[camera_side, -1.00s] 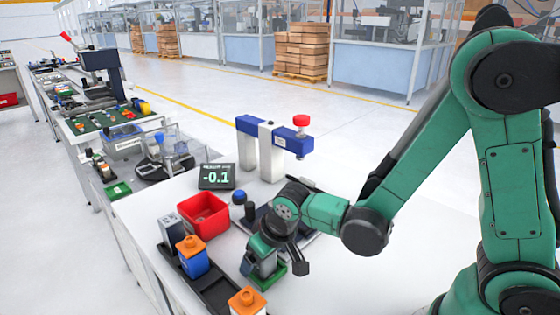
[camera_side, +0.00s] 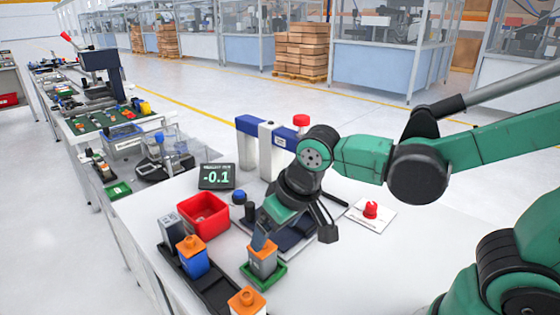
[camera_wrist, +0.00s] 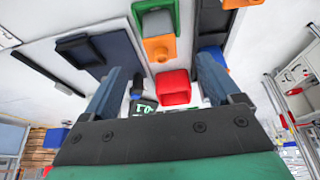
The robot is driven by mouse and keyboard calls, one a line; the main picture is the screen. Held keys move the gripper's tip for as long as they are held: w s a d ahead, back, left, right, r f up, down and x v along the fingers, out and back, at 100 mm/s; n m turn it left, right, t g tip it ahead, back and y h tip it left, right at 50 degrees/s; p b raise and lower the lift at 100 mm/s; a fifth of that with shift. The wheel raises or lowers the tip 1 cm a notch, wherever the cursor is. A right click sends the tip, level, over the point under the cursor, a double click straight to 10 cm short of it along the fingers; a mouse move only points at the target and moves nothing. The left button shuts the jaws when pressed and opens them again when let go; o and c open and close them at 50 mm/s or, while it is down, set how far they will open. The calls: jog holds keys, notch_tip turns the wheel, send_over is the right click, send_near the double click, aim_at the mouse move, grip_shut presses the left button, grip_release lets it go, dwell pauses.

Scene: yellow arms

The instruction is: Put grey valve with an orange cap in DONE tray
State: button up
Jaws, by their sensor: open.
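The grey valve with an orange cap (camera_side: 263,259) stands upright in a small green tray (camera_side: 275,280) near the table's front. No lettering on this tray is readable. The valve also shows in the wrist view (camera_wrist: 158,25), cap toward me, with the green tray (camera_wrist: 177,15) around its base. My gripper (camera_side: 297,236) is above and beside the valve, tilted. Its fingers are spread and empty, also in the wrist view (camera_wrist: 160,65). One finger overlaps the valve's edge in the side view; I cannot tell the exact gap.
A black rack (camera_side: 216,290) at the left holds a grey block, a blue valve with an orange cap (camera_side: 193,257) and another orange-capped part (camera_side: 247,301). A red bin (camera_side: 204,216) stands behind it. A red button (camera_side: 371,210) sits right; the table's right front is clear.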

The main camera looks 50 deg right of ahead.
jog(key=s+d+r+t, duration=0.1)
jog(key=d+r+t, duration=0.1)
jog(key=d, duration=0.3)
jog(key=shift+s+d+r+t, duration=0.3)
jog(key=shift+s+d+r, duration=0.05)
jog(key=shift+s+d, duration=0.05)
dwell(0.5)
